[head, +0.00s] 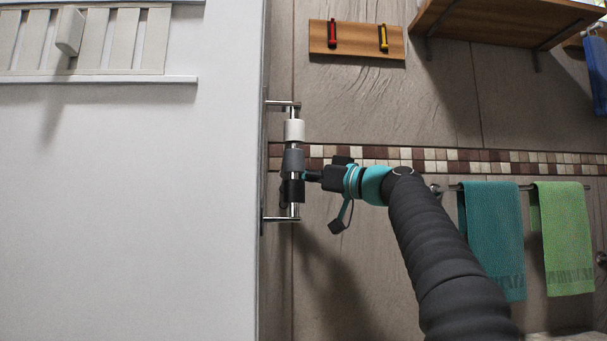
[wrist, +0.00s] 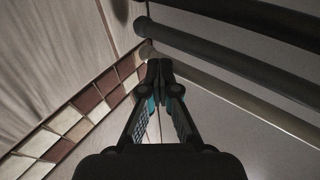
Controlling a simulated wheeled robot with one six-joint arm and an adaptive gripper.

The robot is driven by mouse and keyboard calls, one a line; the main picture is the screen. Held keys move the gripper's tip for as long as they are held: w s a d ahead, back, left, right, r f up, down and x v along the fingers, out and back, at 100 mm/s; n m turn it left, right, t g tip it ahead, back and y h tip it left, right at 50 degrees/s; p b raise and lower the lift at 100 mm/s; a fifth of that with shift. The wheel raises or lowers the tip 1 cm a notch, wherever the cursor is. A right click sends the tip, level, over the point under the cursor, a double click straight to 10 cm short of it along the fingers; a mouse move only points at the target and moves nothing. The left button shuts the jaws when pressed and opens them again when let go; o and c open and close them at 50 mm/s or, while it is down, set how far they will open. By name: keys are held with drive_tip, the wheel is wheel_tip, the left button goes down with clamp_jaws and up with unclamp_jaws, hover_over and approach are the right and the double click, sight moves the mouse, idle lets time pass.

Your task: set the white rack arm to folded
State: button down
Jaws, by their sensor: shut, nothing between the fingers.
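The rack is a vertical metal rod on two wall brackets (head: 283,103), beside the large white panel in the head view. The white rack arm (head: 294,131) shows as a short white piece at the top of the rod. A grey arm (head: 292,160) and a black arm (head: 294,191) sit below it. My gripper (head: 309,177) is just right of the rod, at about the height between grey and black; contact cannot be told. In the wrist view my gripper (wrist: 160,72) is shut and empty, and dark-looking bars (wrist: 235,72) run off right beyond its tips.
A tiled wall with a mosaic strip (head: 430,158) lies behind. The white panel (head: 125,200) fills the left. A teal towel (head: 492,240) and a green towel (head: 563,235) hang at the right. A wooden hook board (head: 357,42) and a shelf (head: 505,18) are above.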

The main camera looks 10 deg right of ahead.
drive_tip(key=shift+a, duration=0.15)
drive_tip(key=d+f, duration=0.2)
drive_tip(key=d, duration=1.2)
drive_tip(key=shift+s+f, duration=0.15)
drive_tip(key=shift+f, duration=0.25)
